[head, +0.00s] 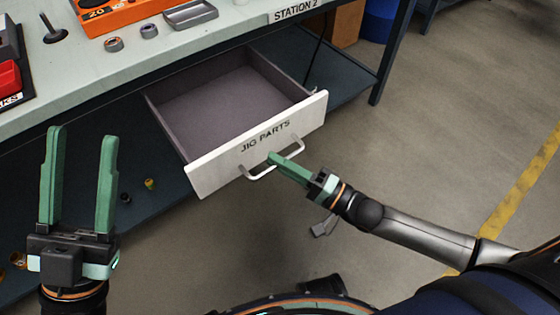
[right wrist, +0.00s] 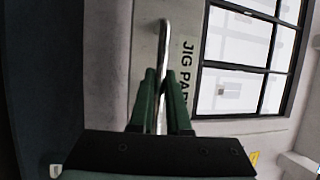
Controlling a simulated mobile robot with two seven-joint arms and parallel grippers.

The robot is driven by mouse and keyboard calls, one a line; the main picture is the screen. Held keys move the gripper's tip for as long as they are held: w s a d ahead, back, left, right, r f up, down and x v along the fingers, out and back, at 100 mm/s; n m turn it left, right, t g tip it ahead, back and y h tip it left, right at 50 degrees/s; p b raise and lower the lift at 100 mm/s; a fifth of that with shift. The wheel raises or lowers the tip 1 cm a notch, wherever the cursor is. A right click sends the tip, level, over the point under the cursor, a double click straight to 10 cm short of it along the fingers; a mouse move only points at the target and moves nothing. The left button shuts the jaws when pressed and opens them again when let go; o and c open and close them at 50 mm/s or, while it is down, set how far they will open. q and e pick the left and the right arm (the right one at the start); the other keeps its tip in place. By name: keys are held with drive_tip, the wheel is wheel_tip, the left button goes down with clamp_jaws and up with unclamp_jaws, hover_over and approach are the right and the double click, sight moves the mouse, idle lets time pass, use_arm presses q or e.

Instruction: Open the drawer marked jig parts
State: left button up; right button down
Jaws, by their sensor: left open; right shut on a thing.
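The drawer marked jig parts (head: 220,170) stands pulled out from under the bench, and its inside looks empty. Its white front carries the words JIG PARTS and a pale bar handle (head: 258,174). My right gripper (head: 274,157) is shut on the handle. In the right wrist view the green fingers (right wrist: 160,80) close around the handle bar (right wrist: 163,45), beside the lettering. My left gripper (head: 82,132) is open and empty, upright at the left, apart from the drawer.
The bench top (head: 110,78) holds an orange case (head: 112,12), a small grey tray (head: 190,14) and two rings. Small parts lie on the dark lower shelf (head: 150,150). Open floor (head: 420,140) lies to the right.

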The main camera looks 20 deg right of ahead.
sight(267, 150)
idle(0.8)
drive_tip(key=shift+w+a+b, duration=0.15)
drive_tip(key=shift+w+a, duration=0.1)
drive_tip(key=shift+w, duration=0.45)
drive_tip(key=shift+w+a+b, duration=0.2)
drive_tip(key=shift+w+a, duration=0.05)
drive_tip(key=shift+w, duration=0.45)
drive_tip(key=shift+w+a+b, duration=0.15)
drive_tip(key=shift+w+a, duration=0.1)
drive_tip(key=shift+w, duration=0.45)
drive_tip(key=c, duration=0.9)
unclamp_jaws()
drive_tip(key=p+v, duration=0.3)
drive_tip(key=v, duration=0.9)
drive_tip(key=shift+s+d+f, duration=0.15)
drive_tip(key=shift+s, duration=0.05)
